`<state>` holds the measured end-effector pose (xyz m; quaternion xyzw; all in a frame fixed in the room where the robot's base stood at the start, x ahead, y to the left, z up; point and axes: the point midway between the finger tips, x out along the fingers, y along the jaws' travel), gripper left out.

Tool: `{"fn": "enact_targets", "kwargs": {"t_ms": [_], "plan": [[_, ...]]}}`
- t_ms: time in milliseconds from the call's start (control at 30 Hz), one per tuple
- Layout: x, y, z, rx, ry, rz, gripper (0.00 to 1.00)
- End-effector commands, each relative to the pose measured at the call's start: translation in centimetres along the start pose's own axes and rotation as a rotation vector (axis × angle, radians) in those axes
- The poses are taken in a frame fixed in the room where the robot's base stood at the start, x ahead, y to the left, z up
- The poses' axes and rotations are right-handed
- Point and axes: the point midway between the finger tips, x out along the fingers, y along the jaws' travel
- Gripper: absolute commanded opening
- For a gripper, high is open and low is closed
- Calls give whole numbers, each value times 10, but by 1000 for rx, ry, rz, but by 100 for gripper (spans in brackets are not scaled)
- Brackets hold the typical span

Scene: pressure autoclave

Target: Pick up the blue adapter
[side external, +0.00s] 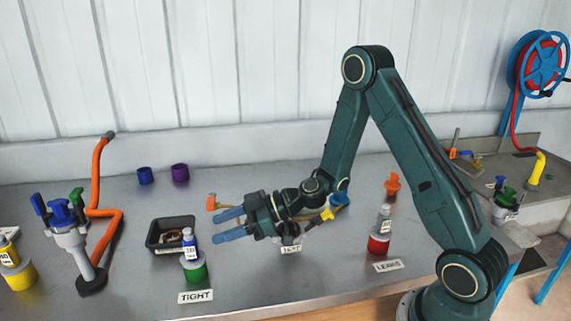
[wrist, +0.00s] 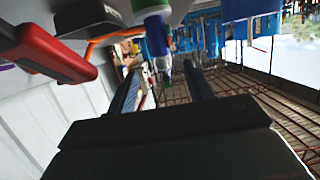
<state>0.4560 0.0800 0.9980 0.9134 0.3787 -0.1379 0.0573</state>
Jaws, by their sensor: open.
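My gripper (side external: 217,227) is open and points left above the bench, with nothing seen between its fingers. A small blue cylinder (side external: 145,176), which may be the blue adapter, stands at the back left, well apart from the gripper. A small blue-and-white piece (side external: 189,241) sits on a green cylinder (side external: 196,269) behind the TIGHT label, to the left of and below my fingertips. I cannot tell which of the two is the adapter. In the wrist view, a green cylinder (wrist: 157,36) shows beyond my open gripper (wrist: 163,85).
A purple cylinder (side external: 180,172) stands beside the blue one. A black tray (side external: 158,247) lies near my fingertips. A stand with blue handles (side external: 62,212) and an orange pipe (side external: 103,215) are at left. A red cylinder (side external: 378,245) stands behind the LEAKS label. Bare bench lies around the blue and purple cylinders.

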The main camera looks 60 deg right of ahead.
Motion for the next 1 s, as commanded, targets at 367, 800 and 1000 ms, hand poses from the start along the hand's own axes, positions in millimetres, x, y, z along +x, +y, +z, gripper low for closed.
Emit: {"fn": "enact_targets", "kwargs": {"t_ms": [367,800,1000], "plan": [[34,0,1,0,-1,0,51],[49,-1,2,-1,0,-3,51],[73,-2,3,-1,0,-3,51]]}}
